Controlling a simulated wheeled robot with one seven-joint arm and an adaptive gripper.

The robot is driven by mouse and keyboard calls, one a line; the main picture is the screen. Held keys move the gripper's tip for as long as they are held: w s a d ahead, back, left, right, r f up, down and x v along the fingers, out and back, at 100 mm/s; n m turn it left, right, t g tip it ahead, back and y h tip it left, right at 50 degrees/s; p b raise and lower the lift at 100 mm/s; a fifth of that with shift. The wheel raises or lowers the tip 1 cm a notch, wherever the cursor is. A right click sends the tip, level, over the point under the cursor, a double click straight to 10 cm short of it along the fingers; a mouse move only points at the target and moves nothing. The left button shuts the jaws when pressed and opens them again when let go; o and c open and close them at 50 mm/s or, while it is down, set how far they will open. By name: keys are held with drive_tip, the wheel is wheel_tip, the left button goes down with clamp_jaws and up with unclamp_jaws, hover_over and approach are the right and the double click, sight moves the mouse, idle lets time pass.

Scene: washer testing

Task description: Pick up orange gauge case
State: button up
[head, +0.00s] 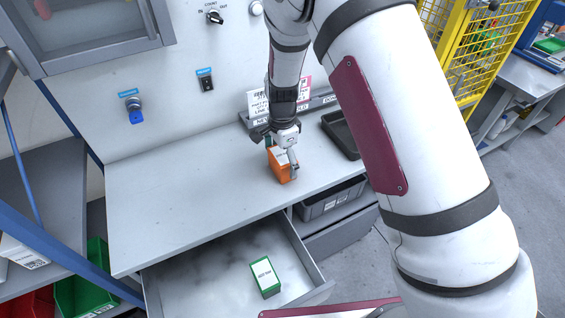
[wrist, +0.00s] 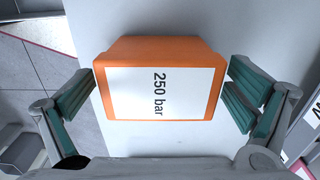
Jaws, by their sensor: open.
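The orange gauge case (head: 279,166) stands on the grey worktop below my arm in the head view. In the wrist view the orange gauge case (wrist: 160,44) has a white label reading "250 bar" on its top. My gripper (head: 282,160) is directly over and around it. In the wrist view my gripper (wrist: 163,100) is open, with one teal-padded finger on the left side of the case and one on the right. Both pads are close to the case sides; the right pad has a small gap, and contact on the left cannot be told.
The worktop (head: 180,190) is clear to the left of the case. A black tray (head: 341,134) lies to the right, and signs (head: 258,103) stand behind. Below, an open drawer (head: 200,275) holds a green case (head: 265,278). A dark bin (head: 330,200) sits under the worktop.

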drive_tip(key=shift+f, duration=1.1)
drive_tip(key=c, duration=1.4)
drive_tip(key=shift+r, duration=0.15)
drive_tip(key=shift+c, duration=0.2)
